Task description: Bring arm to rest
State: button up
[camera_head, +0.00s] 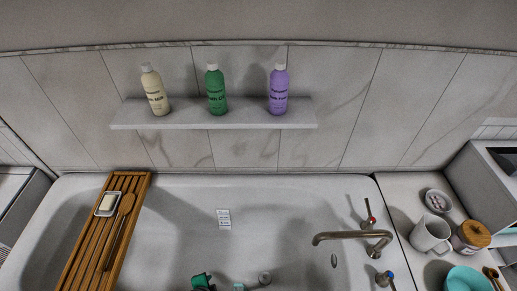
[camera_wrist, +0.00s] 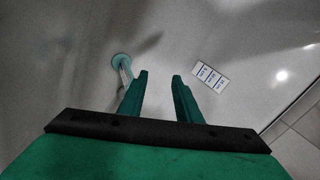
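My gripper (camera_wrist: 158,74) shows in the wrist view with its two green fingers spread apart and nothing between them. It points down towards the white bathtub (camera_wrist: 95,25). In the head view only a small green part at the bottom edge (camera_head: 203,282) shows, which looks like my gripper, over the white tub (camera_head: 160,235). A teal round piece with a pale stem (camera_wrist: 121,60) lies near the left fingertip in the wrist view; I cannot tell whether they touch. Most of my arm is out of view.
A wooden bath tray (camera_head: 85,255) with soap and a brush spans the tub's left. A tap (camera_head: 350,236) stands at the right, beside a counter with a white mug (camera_head: 430,233). A shelf (camera_head: 245,119) holds three bottles. A white label (camera_head: 224,219) lies in the tub.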

jog(key=s+d+r+n+t, duration=0.1)
jog(key=s+d+r+n, duration=0.1)
jog(key=s+r, duration=0.2)
jog(key=s+d+r+n+t+h, duration=0.1)
jog(key=s+d+r+n+t, duration=0.1)
jog(key=s+r, duration=0.3)
jog(key=s+d+r+n+t, duration=0.1)
jog(key=s+d+r, duration=0.3)
jog(key=s, duration=0.1)
jog(key=shift+r+n+t, duration=0.15)
jog(key=shift+n+t, duration=0.25)
jog(key=s+d+r+n+t, duration=0.1)
jog(key=d+r+n, duration=0.3)
jog(key=r, duration=0.6)
jog(key=s+d+r+n+t, duration=0.2)
jog(key=d+r+n+t, duration=0.2)
jog(key=d+r, duration=0.3)
notch_tip(320, 180, up, 4)
jog(key=shift+d+r+y, duration=0.1)
jog(key=shift+d+y, duration=0.1)
jog(key=shift+y, duration=0.2)
jog(key=shift+s, duration=0.1)
